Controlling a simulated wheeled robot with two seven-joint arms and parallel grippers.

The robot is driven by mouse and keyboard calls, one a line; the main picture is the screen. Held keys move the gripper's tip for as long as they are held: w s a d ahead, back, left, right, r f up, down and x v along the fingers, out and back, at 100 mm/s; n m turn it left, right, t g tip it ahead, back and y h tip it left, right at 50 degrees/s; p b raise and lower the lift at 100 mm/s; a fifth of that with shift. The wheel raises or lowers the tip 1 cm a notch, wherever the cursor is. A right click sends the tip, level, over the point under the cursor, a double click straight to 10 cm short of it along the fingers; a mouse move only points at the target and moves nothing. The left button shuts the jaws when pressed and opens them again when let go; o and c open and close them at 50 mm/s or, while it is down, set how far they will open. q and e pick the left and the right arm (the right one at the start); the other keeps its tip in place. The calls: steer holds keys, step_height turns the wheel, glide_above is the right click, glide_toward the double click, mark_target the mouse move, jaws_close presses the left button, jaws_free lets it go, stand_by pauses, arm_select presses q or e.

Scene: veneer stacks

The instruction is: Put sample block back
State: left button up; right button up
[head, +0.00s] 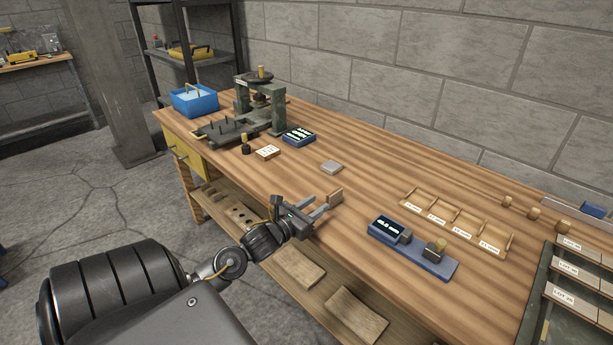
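A small brown wooden block (336,197) is at the fingertips of my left gripper (327,204), over the front part of the workbench. The fingers are apart by about the block's width and appear shut on it. Whether the block touches the bench top is hard to tell. Three similar small wooden blocks (534,212) stand in a row at the back right of the bench. A shallow wooden tray (457,216) with several labelled compartments lies right of my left gripper. My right gripper is not in view.
A blue gauge with a display (428,262) lies near the front edge. A grey square piece (331,167), a dark press (262,100), a blue box (298,135) and a blue bin (194,100) are farther left. A labelled rack (575,285) stands at right.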

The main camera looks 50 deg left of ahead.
arm_select(q)
steer(key=shift+s, duration=1.7)
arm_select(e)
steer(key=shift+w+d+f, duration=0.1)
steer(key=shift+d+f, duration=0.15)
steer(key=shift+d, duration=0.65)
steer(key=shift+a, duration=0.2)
